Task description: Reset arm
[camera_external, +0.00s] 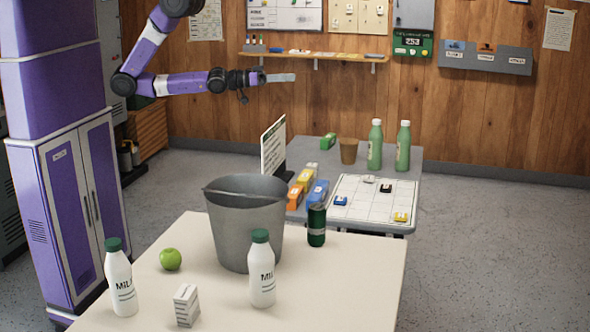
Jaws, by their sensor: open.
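My purple and black arm reaches out from the purple column at the left. It is bent at the elbow, and its forearm points right, nearly level. My gripper (281,77) is at the end of the arm, in the air well above the tables and in front of the wooden wall. It is open, and nothing shows between its fingers. It is apart from every object.
The near table (360,270) holds a metal bucket (245,226), two milk bottles (120,285), a green apple (171,259), a small carton (187,305) and a dark green can (316,226). The far table (408,160) holds green bottles (375,147), a brown cup (348,151), small boxes and a grid board (372,203).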

